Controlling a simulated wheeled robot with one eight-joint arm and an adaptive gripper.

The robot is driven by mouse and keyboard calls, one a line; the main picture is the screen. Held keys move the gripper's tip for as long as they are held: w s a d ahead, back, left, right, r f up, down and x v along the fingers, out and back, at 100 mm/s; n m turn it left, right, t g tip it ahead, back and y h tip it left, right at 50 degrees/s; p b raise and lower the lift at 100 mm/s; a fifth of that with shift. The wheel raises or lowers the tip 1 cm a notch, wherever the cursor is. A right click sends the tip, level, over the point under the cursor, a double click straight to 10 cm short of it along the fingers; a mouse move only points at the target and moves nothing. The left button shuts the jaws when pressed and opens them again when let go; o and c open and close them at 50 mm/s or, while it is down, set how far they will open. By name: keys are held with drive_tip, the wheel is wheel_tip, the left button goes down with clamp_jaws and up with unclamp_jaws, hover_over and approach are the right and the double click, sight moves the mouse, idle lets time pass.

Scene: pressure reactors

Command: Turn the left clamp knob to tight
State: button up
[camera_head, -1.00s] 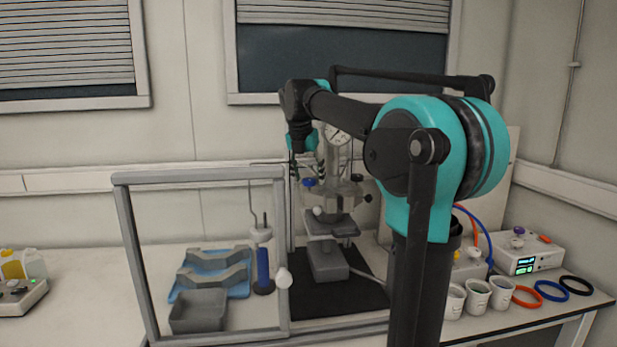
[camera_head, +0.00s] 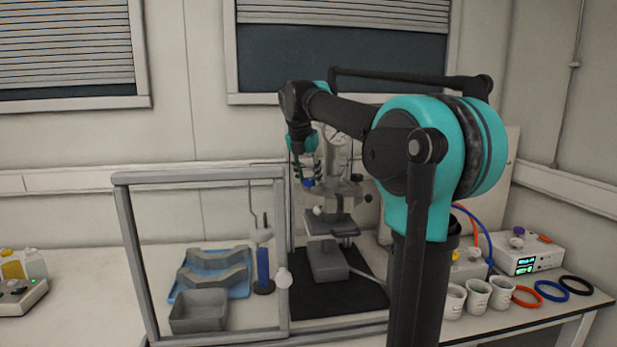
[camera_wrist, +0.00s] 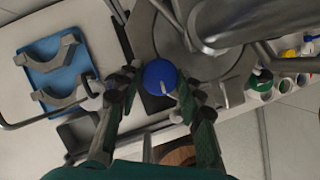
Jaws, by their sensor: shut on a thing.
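The pressure reactor (camera_head: 340,190) stands on a dark mat behind a framed shield, with a gauge at its top. Its left clamp knob, a blue round knob (camera_wrist: 160,77) with a pale pointer line, lies between my fingers in the wrist view. The knob also shows small in the head view (camera_head: 308,183). My gripper (camera_wrist: 158,86) comes down over it from above, its two fingers on either side, shut on the knob. In the head view my arm hides part of the reactor's top and right side, and the fingertips are small and hard to make out.
The shield frame (camera_head: 283,225) stands close in front and to the left. Behind it are grey clamp halves on a blue tray (camera_head: 240,289) and a grey bin (camera_head: 198,312). Cups, coloured rings (camera_head: 550,290) and a control box (camera_head: 528,255) stand at right.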

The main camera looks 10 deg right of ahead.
drive_tip(key=m+h, duration=0.1)
drive_tip(key=m, duration=0.2)
drive_tip(key=m+g, duration=0.1)
drive_tip(key=m, duration=0.1)
drive_tip(key=shift+w+a+m+g+h, duration=0.2)
drive_tip(key=shift+m+g+h, duration=0.1)
drive_tip(key=shift+m+h, duration=0.1)
drive_tip(key=m+g, duration=0.1)
drive_tip(key=m, duration=0.2)
drive_tip(key=m+g, duration=0.1)
drive_tip(key=m, duration=0.1)
drive_tip(key=shift+w+m+h, duration=0.1)
drive_tip(key=shift+m+h, duration=0.2)
drive_tip(key=shift+m, duration=0.1)
drive_tip(key=o, duration=1.2)
drive_tip(key=shift+c, duration=0.2)
drive_tip(key=shift+r, duration=0.1)
drive_tip(key=v, duration=1.1)
drive_tip(key=shift+w+r, duration=0.2)
drive_tip(key=shift+r, duration=0.2)
